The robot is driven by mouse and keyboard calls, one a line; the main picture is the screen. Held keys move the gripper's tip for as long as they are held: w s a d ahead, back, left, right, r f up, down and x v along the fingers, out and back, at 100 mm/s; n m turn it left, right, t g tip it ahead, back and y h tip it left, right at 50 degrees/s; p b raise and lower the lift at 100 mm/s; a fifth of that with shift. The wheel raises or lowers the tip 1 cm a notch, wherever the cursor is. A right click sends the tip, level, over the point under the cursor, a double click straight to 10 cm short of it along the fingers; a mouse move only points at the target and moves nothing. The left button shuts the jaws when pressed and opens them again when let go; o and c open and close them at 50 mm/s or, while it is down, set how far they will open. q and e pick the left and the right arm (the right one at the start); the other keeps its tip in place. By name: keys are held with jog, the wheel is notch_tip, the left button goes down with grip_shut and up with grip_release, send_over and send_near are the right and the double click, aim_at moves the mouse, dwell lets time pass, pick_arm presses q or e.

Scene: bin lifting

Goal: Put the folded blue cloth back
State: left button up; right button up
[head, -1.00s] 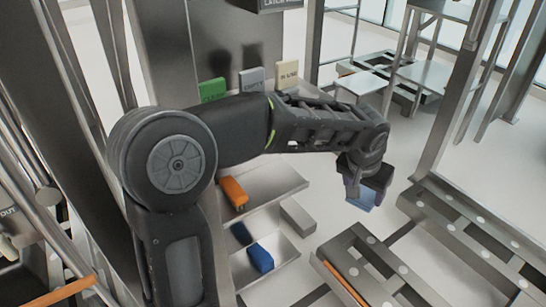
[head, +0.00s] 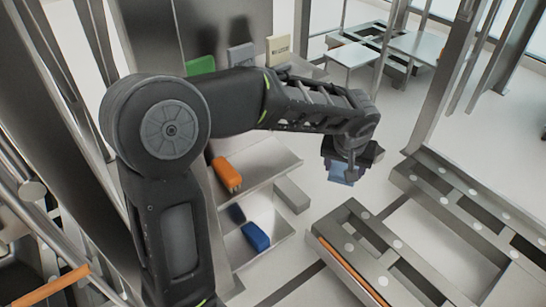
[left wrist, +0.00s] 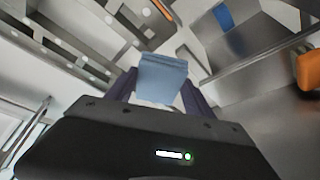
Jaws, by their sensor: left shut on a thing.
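My left gripper (head: 350,164) reaches out to the right of the shelf unit and is shut on a folded light-blue cloth (head: 341,174). The cloth hangs below the fingers in the air, clear of the shelves. In the left wrist view the cloth (left wrist: 162,76) sits between the two dark fingers, with its folded edge up. A darker blue folded thing (head: 255,236) lies on the lower shelf (head: 277,230). A blue piece (left wrist: 222,17) also shows at the top of the left wrist view. My right gripper is not in view.
An orange folded thing (head: 227,174) lies on the shelf above (head: 262,160). Green (head: 201,65), grey (head: 241,55) and cream (head: 279,49) label blocks stand higher up. A grey box (head: 292,195) juts beside the shelves. A metal frame (head: 365,250) stands front right.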

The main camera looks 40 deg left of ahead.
pick_arm(q)
jog(key=s+a+f+n+g+y, duration=0.2)
jog(key=f+n, duration=0.5)
jog(key=n, duration=0.4)
jog(key=shift+s+a+f+g+y+p, duration=0.15)
jog(key=shift+s+a+g+y+p, duration=0.35)
jog(key=shift+a, duration=0.7)
jog(key=w+a, duration=0.1)
jog(key=a, duration=0.3)
jog(key=w+a+b, duration=0.1)
jog(key=a, duration=0.4)
jog(key=w+a, duration=0.2)
jog(key=a, duration=0.2)
jog(key=shift+a+b, duration=0.3)
jog(key=shift+b, duration=0.05)
jog(key=a, duration=0.2)
jog(key=w+a+f+b, duration=0.1)
jog(key=shift+a, duration=0.4)
jog(key=shift+f, duration=0.25)
jog(key=shift+f, duration=0.1)
